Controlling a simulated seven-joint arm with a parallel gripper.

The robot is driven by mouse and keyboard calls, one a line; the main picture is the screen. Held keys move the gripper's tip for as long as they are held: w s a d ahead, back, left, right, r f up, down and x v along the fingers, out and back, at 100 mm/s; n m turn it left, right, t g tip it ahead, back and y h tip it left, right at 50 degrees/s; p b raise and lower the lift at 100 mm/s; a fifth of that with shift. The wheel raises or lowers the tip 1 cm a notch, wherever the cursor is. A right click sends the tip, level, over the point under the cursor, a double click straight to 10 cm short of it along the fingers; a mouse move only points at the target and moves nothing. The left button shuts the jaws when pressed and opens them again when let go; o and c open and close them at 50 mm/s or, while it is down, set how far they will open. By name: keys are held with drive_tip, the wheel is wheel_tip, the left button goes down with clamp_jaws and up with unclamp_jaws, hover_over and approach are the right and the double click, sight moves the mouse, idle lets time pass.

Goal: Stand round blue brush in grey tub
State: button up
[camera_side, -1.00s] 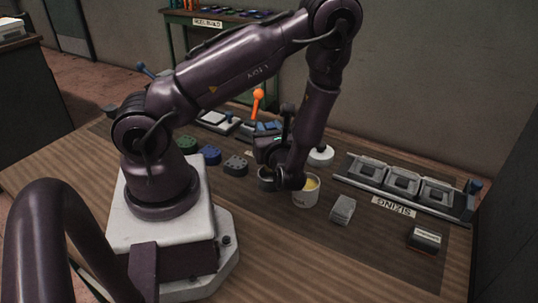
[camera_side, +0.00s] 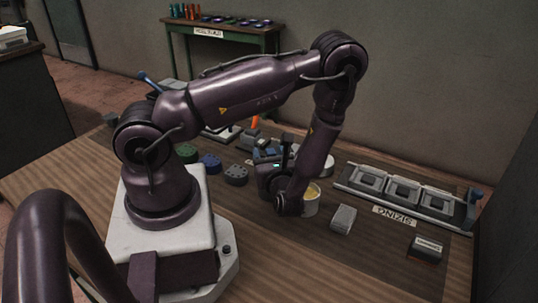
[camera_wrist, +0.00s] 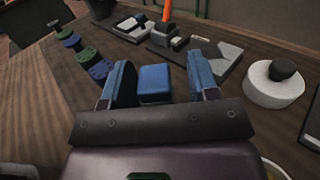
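My gripper (camera_wrist: 161,85) is low over the bench in the wrist view, its two blue-padded fingers apart. A blue block with a flat top (camera_wrist: 155,83) shows between the fingers; I cannot tell whether it is touched, or whether it is a brush. In the side view my gripper (camera_side: 268,160) is beyond the wrist, its tips partly hidden. I cannot clearly make out a round blue brush or a grey tub.
A pale cup with yellow contents (camera_side: 311,197) stands right beside my wrist. A grey block (camera_side: 343,218), a sizing rack (camera_side: 402,190) and a dark box (camera_side: 427,247) are to the right. A white round pot with a black knob (camera_wrist: 275,85) and an orange handle (camera_wrist: 167,10) are near.

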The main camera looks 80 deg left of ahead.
drive_tip(key=shift+r, duration=0.15)
drive_tip(key=d, duration=1.1)
drive_tip(key=s+d+r+n+t+h, duration=0.1)
drive_tip(key=d+r+n+t+h, duration=0.1)
drive_tip(key=r+n+h, duration=0.7)
drive_tip(key=s+d+r+n+t+h, duration=0.2)
drive_tip(key=r+n+h, duration=0.7)
drive_tip(key=r, duration=0.8)
drive_tip(key=d+t, duration=0.1)
drive_tip(key=d, duration=0.1)
drive_tip(key=shift+s+d+t, duration=0.2)
drive_tip(key=shift+d+t, duration=0.1)
drive_tip(key=shift+d, duration=0.05)
